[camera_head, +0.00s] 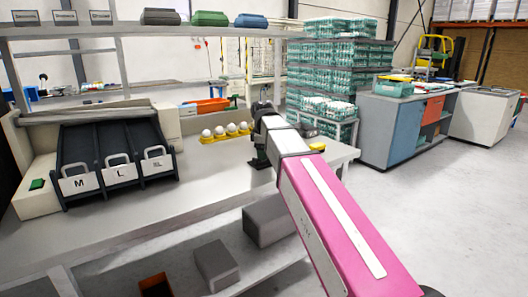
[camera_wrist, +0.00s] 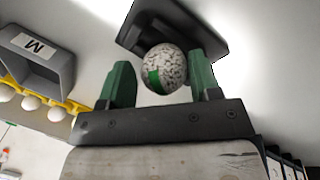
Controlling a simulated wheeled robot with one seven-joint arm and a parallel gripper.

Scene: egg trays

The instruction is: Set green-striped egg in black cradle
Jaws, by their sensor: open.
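In the wrist view a speckled egg with a green stripe (camera_wrist: 165,68) sits between the two green fingers of my gripper (camera_wrist: 162,82). The fingers are open, with a small gap at the egg's left side and hardly any at its right. The black cradle (camera_wrist: 215,38) is right behind the egg, which overlaps it in the picture; I cannot tell how far the egg sits into it.
A yellow tray (camera_head: 208,139) of white eggs stands just left of my arm on the table (camera_head: 210,185); it also shows in the wrist view (camera_wrist: 73,106). Dark bins marked M, L and XL (camera_head: 115,150) stand at the left. The table between is clear.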

